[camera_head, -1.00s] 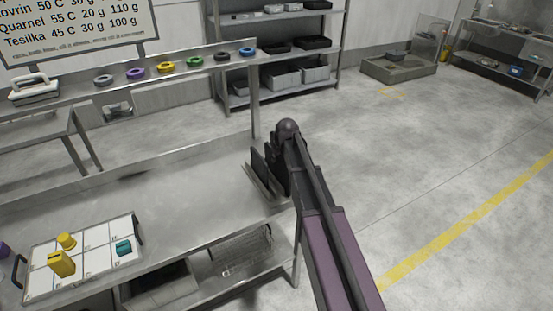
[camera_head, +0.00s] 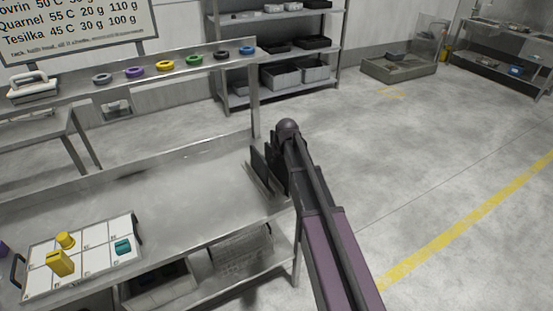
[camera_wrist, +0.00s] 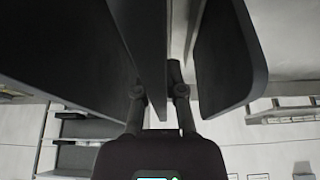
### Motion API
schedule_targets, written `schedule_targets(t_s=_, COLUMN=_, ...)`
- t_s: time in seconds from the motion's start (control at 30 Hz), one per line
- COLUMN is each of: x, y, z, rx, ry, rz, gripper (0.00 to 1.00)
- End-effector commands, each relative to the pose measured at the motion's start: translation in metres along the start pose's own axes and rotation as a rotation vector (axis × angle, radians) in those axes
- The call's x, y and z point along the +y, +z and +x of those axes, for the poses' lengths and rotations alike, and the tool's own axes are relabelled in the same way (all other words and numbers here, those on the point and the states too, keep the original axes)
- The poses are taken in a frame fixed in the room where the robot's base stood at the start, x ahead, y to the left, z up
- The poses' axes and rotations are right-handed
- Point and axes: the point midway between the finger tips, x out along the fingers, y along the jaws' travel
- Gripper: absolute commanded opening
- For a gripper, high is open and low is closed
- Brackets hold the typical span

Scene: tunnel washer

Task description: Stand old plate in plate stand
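My gripper (camera_wrist: 158,100) is at the right end of the steel bench, mostly hidden behind my arm in the head view. In the wrist view its two fingers close in on either side of a thin dark plate (camera_wrist: 148,45), seen nearly edge-on. A dark plate-like slab (camera_wrist: 232,55) stands just right of it, and another dark surface (camera_wrist: 60,45) fills the left. In the head view dark upright plates (camera_head: 259,165) stand close together in front of the gripper. The stand (camera_head: 262,186) shows only in part below them, so I cannot tell how the held plate sits in it.
The steel bench (camera_head: 180,200) has clear room left of the plates. A white gridded board (camera_head: 100,275) with yellow and teal pieces lies at its front left. Coloured rings (camera_head: 166,67) line a raised shelf behind. Open floor lies to the right.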

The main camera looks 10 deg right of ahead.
Motion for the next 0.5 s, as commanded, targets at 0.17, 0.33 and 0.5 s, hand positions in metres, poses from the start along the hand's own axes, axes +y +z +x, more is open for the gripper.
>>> schedule_targets(t_s=0.17, x=0.0, y=-0.0002, z=-0.0002, rx=0.0, ry=0.0, rz=0.0, gripper=0.54)
schedule_targets(t_s=0.33, x=0.0, y=-0.0001, z=-0.0002, rx=0.0, ry=0.0, rz=0.0, gripper=0.54)
schedule_targets(t_s=0.5, x=0.0, y=0.0, z=-0.0003, rx=0.0, ry=0.0, rz=0.0, gripper=0.54)
